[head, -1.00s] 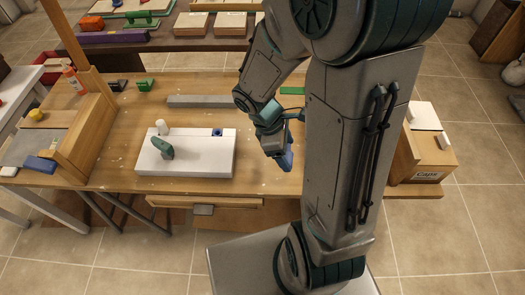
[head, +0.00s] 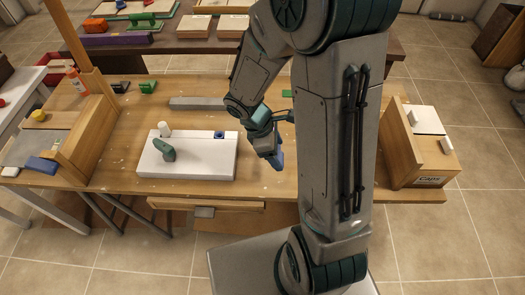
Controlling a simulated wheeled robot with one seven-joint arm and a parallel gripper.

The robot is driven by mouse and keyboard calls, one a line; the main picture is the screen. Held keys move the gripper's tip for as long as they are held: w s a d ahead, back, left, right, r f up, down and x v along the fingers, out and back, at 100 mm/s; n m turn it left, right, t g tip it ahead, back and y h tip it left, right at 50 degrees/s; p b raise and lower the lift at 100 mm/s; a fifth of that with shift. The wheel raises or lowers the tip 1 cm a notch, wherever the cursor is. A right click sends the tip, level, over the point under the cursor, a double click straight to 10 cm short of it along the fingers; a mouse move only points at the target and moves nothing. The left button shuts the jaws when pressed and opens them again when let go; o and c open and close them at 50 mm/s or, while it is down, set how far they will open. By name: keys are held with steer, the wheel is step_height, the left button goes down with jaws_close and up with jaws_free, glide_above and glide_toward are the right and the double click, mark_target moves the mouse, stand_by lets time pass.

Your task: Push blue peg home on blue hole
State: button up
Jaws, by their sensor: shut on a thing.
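The white block (head: 205,166) lies on the wooden workbench, left of my arm. A blue-rimmed hole (head: 219,135) shows near its back right corner. A green peg (head: 165,149) and a white peg (head: 164,130) stand on its left part. My gripper (head: 271,152) is shut on the blue peg (head: 278,160), to the right of the block and apart from it. The peg's lower end sticks out below the fingers, slightly tilted; its upper part is hidden by the gripper.
A long grey bar (head: 198,103) lies behind the block. A wooden box labelled Caps (head: 428,160) stands at the bench's right end. A wooden divider (head: 90,140) and a glue bottle (head: 76,82) stand at the left. Bare bench (head: 130,112) lies left of the grey bar.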

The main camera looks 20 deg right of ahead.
steer(key=w+f, duration=0.1)
steer(key=w, duration=0.1)
steer(key=w+a+f, duration=0.2)
steer(key=w, duration=0.1)
steer(key=shift+w+a+f, duration=0.25)
steer(key=shift+w+f, duration=0.05)
steer(key=shift+f, duration=0.05)
steer(key=shift+f+p, duration=0.3)
steer(key=shift+f, duration=1.45)
steer(key=shift+f, duration=0.1)
steer(key=shift+f, duration=0.15)
steer(key=o, duration=0.9)
steer(key=shift+o, duration=0.2)
